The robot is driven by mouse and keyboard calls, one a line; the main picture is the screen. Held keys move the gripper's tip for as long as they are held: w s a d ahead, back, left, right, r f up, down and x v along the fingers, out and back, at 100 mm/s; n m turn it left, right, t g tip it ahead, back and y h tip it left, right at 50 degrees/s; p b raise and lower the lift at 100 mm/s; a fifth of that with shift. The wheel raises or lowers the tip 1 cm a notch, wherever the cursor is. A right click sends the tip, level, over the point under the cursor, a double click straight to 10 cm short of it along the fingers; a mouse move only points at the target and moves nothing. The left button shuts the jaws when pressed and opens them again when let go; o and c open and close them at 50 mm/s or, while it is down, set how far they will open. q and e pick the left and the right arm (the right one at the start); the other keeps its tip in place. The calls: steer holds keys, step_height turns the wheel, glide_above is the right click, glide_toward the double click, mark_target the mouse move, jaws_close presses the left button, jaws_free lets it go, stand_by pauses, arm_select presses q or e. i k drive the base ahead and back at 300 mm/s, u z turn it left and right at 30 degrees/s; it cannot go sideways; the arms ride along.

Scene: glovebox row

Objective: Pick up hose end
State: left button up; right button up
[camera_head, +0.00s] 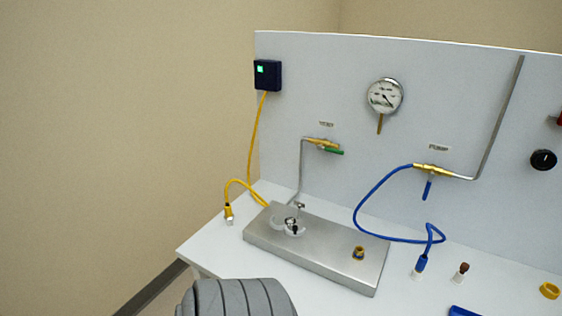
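A blue hose (361,207) runs from a brass fitting labelled pump (432,168) on the white back panel and loops down to the bench. Its free end (421,263) has a blue sleeve and points down at the bench, just right of the metal plate. A yellow cord (253,140) hangs from a dark box and ends in a yellow plug-like end (229,214) at the left of the bench. Neither of my grippers is in view. A grey ribbed part at the bottom edge is too cropped to identify.
A raised metal plate (330,268) carries a clear round part (291,225) and a brass port (358,253). Right of it are a small brown-topped piece (461,272), a yellow ring (549,290) and a blue item (463,311). A gauge (385,96) hangs on the panel.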

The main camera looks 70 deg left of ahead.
mark_target(228, 216)
steer(key=u, duration=2.85)
